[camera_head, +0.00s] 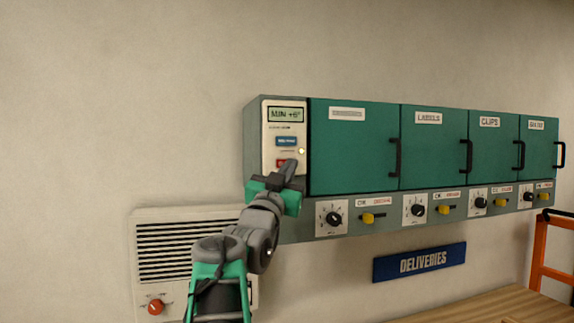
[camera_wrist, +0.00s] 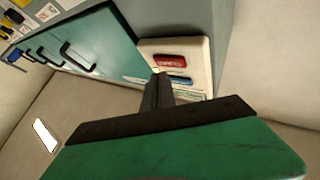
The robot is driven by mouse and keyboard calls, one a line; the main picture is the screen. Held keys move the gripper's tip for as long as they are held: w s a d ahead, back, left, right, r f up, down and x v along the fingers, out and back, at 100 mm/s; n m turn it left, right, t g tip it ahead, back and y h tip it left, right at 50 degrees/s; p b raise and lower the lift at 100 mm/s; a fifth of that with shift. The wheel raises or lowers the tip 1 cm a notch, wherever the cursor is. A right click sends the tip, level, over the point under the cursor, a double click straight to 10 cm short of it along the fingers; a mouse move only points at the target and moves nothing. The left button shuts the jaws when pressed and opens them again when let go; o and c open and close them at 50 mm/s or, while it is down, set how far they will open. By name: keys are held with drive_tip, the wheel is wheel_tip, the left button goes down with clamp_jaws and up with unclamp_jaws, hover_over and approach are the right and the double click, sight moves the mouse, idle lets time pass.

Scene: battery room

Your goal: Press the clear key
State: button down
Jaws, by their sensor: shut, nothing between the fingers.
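A cream control panel (camera_head: 270,153) sits at the left end of the green cabinet row, with a display (camera_head: 286,114) reading "MIN +6°". Below it are a blue key (camera_head: 286,141) and a red key (camera_head: 281,163), the red one partly hidden by my gripper. In the wrist view the red key (camera_wrist: 171,61) and blue key (camera_wrist: 180,80) both show; their lettering is too small to read surely. My gripper (camera_head: 291,164) is shut and empty, its fingertips (camera_wrist: 158,78) beside the red key. I cannot tell whether they touch the panel.
A small light (camera_head: 301,151) glows on the panel's right. Green cabinets (camera_head: 353,150) with black handles run rightward, with knobs and yellow levers (camera_head: 369,218) below. A vented wall unit (camera_head: 152,265) is at lower left, a wooden surface (camera_head: 480,305) at lower right.

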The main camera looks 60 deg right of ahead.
drive_tip(key=shift+w+d, duration=0.1)
idle(0.4)
drive_tip(key=shift+w+d, duration=0.2)
drive_tip(key=shift+w, duration=0.05)
drive_tip(key=shift+w+d+b, duration=0.25)
drive_tip(key=shift+b, duration=0.05)
idle(0.6)
drive_tip(key=shift+f, duration=0.1)
drive_tip(key=shift+s+a+b, duration=0.5)
drive_tip(key=shift+s+b, duration=0.05)
drive_tip(key=shift+b, duration=0.3)
